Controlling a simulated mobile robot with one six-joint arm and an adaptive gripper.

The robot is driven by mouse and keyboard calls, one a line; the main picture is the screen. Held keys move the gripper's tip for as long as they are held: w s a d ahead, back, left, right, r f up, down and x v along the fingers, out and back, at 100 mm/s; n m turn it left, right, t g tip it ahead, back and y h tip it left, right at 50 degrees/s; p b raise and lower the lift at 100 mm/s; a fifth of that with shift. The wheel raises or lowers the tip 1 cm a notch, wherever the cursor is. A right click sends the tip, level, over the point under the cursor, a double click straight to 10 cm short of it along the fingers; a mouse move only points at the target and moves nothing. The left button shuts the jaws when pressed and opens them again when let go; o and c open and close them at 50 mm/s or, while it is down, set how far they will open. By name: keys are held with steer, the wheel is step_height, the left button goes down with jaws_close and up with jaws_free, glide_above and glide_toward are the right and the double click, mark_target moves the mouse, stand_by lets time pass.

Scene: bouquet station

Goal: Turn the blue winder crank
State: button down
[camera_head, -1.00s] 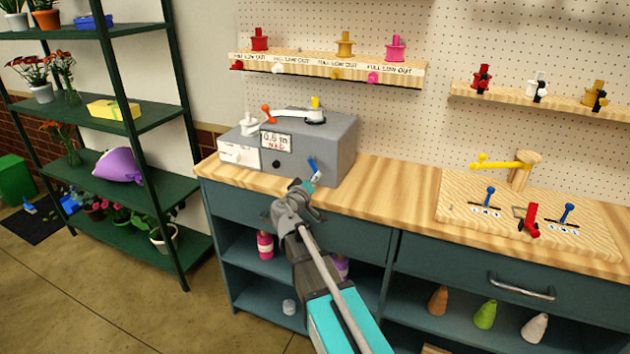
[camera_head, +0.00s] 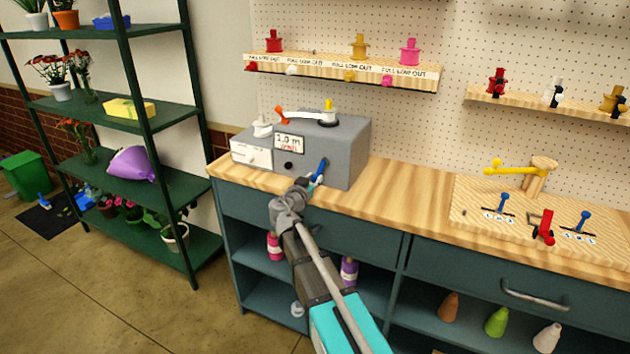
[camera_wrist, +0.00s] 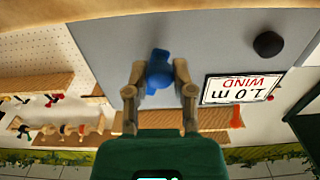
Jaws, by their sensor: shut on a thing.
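The grey winder box (camera_head: 345,145) stands on the left part of the wooden bench top. The blue winder crank (camera_head: 320,170) is on its front face, at the lower right, with its handle tilted up to the right. A sign (camera_head: 289,143) on the front reads 1.0 m, with a red word below; in the wrist view the sign (camera_wrist: 239,89) appears upside down and reads WIND. My gripper (camera_head: 311,184) is at the crank. In the wrist view its fingers (camera_wrist: 159,78) stand on both sides of the blue crank (camera_wrist: 158,66), shut on it. The crank's lower part is hidden by the gripper.
A wooden board with levers (camera_head: 540,218) is on the right. The bench between is clear. A green shelf rack (camera_head: 150,115) stands left.

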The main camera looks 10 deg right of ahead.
steer(key=shift+w+a+m, duration=0.15)
steer(key=shift+w+m, duration=0.05)
steer(key=shift+m, duration=0.3)
steer(key=shift+c, duration=2.3)
jaws_free()
steer(key=shift+s, duration=0.1)
steer(key=v, duration=1.2)
